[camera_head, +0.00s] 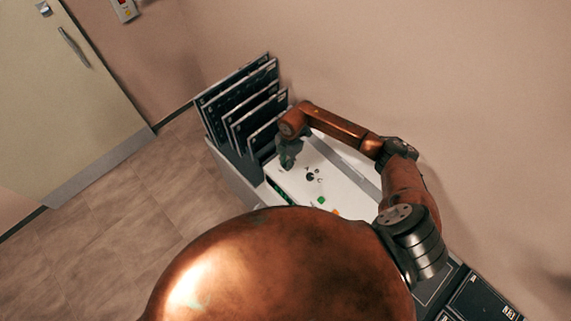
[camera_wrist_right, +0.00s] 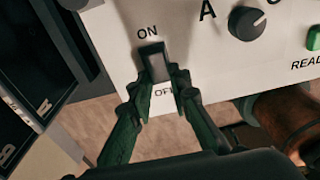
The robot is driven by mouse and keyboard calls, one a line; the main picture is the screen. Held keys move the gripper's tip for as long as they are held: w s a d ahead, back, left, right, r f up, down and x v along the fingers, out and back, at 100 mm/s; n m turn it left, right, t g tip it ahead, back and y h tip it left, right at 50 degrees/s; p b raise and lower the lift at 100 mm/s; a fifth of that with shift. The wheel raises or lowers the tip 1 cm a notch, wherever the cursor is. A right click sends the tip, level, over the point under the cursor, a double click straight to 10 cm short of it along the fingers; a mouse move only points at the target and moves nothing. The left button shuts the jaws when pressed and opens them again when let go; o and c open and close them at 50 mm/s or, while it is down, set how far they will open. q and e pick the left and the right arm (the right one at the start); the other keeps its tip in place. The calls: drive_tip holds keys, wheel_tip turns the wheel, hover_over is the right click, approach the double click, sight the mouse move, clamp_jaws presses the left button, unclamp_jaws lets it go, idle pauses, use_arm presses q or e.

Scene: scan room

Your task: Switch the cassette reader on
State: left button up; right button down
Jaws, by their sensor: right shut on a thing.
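The cassette reader (camera_head: 345,172) is a white box on the counter by the wall; its white panel (camera_wrist_right: 190,30) fills the top of the right wrist view. A dark on/off switch (camera_wrist_right: 153,60) sits between the printed words ON above and OFF below. I cannot tell which way it is set. My right gripper (camera_head: 287,160) is at the reader's left end. In the wrist view its green-grey fingers (camera_wrist_right: 157,88) are shut on the switch, one tip on each side of its lower part. My left gripper is not in view.
Several dark cassettes (camera_head: 238,105) stand in a rack just left of the reader. A dark knob (camera_wrist_right: 246,22) and a green button (camera_wrist_right: 313,38) are right of the switch. More dark panels (camera_head: 480,300) lie at lower right. The floor (camera_head: 150,220) at left is clear.

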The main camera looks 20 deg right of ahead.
drive_tip(key=shift+w+d+f+g+y+b, duration=0.1)
drive_tip(key=shift+d+g+y+b, duration=0.15)
drive_tip(key=shift+y+b, duration=0.35)
drive_tip(key=shift+d+f+g+y+b, duration=0.1)
drive_tip(key=shift+d+g+y+b, duration=0.1)
drive_tip(key=shift+y+b, duration=0.4)
drive_tip(key=shift+r+y, duration=0.25)
drive_tip(key=shift+y, duration=0.15)
drive_tip(key=c, duration=1.8)
unclamp_jaws()
drive_tip(key=shift+w+r, duration=0.1)
drive_tip(key=shift+r, duration=0.1)
drive_tip(key=v, duration=1.1)
drive_tip(key=shift+r, duration=0.35)
